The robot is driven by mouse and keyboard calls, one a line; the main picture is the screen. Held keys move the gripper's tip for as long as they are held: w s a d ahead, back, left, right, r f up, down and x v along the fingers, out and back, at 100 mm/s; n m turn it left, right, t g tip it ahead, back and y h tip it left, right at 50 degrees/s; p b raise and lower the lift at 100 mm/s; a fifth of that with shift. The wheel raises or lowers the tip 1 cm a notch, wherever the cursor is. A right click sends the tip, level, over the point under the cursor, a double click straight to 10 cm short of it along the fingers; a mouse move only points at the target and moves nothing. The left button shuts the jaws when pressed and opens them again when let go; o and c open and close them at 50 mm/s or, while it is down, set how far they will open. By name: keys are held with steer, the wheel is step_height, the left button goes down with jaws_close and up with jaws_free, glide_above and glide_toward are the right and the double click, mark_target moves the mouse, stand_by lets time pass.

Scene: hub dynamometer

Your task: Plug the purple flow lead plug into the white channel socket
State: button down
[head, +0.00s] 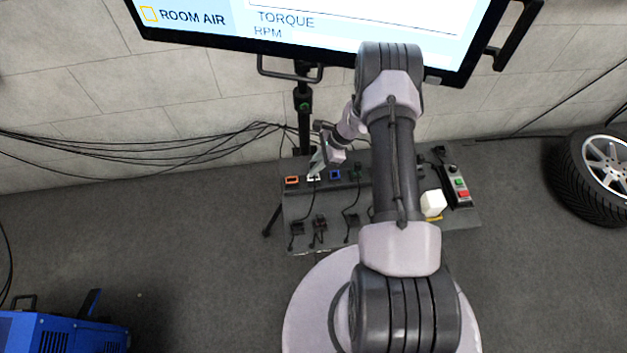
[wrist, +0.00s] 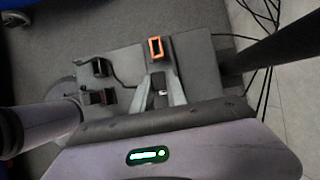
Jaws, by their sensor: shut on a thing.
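The white channel socket (head: 313,178) is second from the left in the row on the dark bench panel, partly hidden by my fingers in the head view. My gripper (head: 317,169) points down right at this socket. In the wrist view my gripper (wrist: 160,88) is shut on a small dark plug (wrist: 160,94) between its fingertips. Its purple marking cannot be made out. A thin black lead runs from the fingers to the left in the wrist view. Whether the plug is inside the socket or just above it, I cannot tell. The white socket is hidden in the wrist view.
The orange socket (head: 292,180) and the blue socket (head: 335,175) flank the white one. Other dark plugs in holders (head: 297,228) sit along the panel's front. A screen (head: 300,25) hangs behind, on a black stand (head: 304,105). A white block (head: 433,203) lies to the right.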

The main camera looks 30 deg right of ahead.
steer(key=shift+f+b, duration=1.2)
steer(key=shift+f, duration=0.15)
steer(key=c, duration=1.3)
jaws_free()
steer(key=shift+o, duration=0.2)
steer(key=shift+d+r, duration=0.1)
steer(key=shift+r, duration=0.15)
steer(key=s+d, duration=0.1)
steer(key=d, duration=0.3)
steer(key=s+d+b, duration=0.1)
steer(key=d, duration=0.3)
steer(key=s+d+b, duration=0.1)
steer(key=s+d, duration=0.1)
steer(key=d, duration=0.1)
steer(key=shift+d+r, duration=0.3)
steer(key=shift+d, duration=0.1)
